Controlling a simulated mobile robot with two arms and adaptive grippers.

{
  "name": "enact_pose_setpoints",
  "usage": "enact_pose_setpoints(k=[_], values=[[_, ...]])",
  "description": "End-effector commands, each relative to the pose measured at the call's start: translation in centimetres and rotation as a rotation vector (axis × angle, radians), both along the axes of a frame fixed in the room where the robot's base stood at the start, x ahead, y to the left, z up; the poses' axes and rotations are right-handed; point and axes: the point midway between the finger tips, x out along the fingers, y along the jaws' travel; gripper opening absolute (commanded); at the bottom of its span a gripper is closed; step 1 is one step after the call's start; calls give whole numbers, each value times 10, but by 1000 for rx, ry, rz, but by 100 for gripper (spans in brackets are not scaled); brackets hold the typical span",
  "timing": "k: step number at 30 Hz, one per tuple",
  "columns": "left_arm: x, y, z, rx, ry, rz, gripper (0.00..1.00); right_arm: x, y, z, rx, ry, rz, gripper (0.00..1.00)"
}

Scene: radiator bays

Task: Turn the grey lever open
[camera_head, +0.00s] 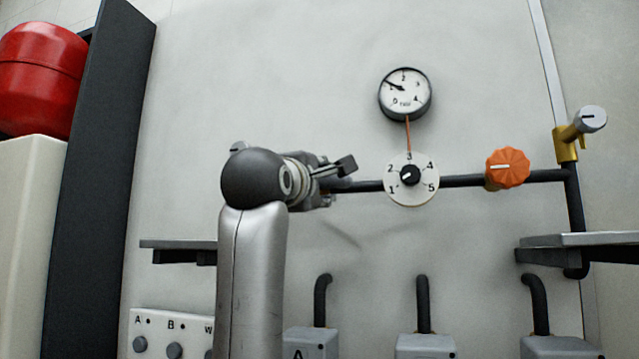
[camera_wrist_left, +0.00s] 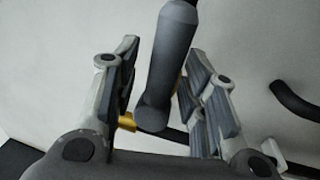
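The grey lever (camera_wrist_left: 168,65) shows in the left wrist view as a dark grey round bar with a rounded end, standing between my two fingers. A bit of brass (camera_wrist_left: 126,121) and a dark pipe show behind it. My left gripper (camera_wrist_left: 160,55) is open around the lever, with a gap visible on both sides. In the head view my left gripper (camera_head: 336,178) is at the dark wall pipe, left of the numbered dial. There my arm and gripper hide most or all of the lever. My right gripper is not in view.
On the pipe (camera_head: 462,181) sit a white numbered dial (camera_head: 425,195) and an orange knob (camera_head: 508,168). A gauge (camera_head: 405,95) is above. A brass valve with a grey knob (camera_head: 592,118) is far right. Shelves (camera_head: 590,240) stick out below on both sides.

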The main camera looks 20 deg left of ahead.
Motion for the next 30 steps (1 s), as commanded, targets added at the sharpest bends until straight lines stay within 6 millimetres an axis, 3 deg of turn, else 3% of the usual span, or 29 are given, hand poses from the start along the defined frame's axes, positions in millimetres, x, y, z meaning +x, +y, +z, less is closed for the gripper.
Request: enact_pose_setpoints(k=[13, 30], values=[[-9, -2, -2, 3, -1, -4, 42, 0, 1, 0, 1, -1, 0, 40], [-103, 3, -20, 0, -3, -2, 42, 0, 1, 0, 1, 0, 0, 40]])
